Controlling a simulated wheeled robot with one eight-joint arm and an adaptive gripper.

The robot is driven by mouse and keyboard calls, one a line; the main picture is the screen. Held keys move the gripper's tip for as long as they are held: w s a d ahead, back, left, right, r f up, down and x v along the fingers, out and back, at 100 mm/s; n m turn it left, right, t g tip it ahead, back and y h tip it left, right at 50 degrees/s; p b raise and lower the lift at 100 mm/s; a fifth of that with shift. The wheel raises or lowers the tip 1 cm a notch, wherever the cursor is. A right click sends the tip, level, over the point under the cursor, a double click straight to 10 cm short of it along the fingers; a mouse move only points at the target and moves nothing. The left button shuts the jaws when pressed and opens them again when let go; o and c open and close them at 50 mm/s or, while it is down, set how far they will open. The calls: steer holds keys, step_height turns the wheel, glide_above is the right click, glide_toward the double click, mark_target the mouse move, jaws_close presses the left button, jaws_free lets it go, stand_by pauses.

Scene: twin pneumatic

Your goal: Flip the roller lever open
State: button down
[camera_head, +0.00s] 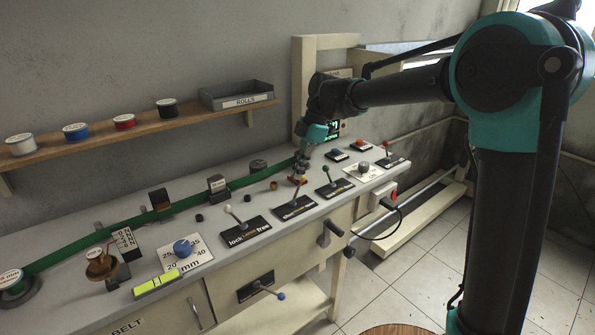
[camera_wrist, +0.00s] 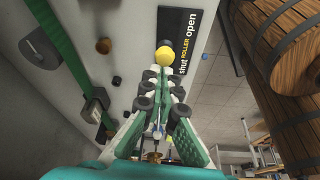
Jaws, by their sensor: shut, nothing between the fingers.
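The roller lever's yellow knob (camera_wrist: 164,56) shows just beyond my fingertips in the wrist view. It partly covers the black plate (camera_wrist: 183,30) marked "shut ROLLER open". The "open" end of the plate is farther up the picture than the "shut" end. In the head view the plate (camera_head: 295,209) lies on the bench under my gripper (camera_head: 299,179), and the knob is hard to make out there. My gripper (camera_wrist: 164,76) is shut and empty, its tips close together at the knob. I cannot tell whether they touch it.
A white-knobbed lever (camera_head: 229,210) on the "lock/free" plate stands to the left. A green-knobbed lever (camera_head: 325,170) stands close on the right. A green belt (camera_head: 130,215) runs along the bench behind. Wooden barrels (camera_wrist: 285,50) show at the right of the wrist view.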

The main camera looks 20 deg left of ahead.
steer(key=shift+w+d+f, duration=0.15)
steer(key=shift+w+d, duration=0.25)
steer(key=shift+w, duration=0.2)
step_height(320, 180, up, 2)
steer(key=s+a+r, duration=0.1)
steer(key=s+a, duration=0.2)
steer(key=w+d+r, duration=0.5)
steer(key=w, duration=0.1)
steer(key=shift+r, duration=0.2)
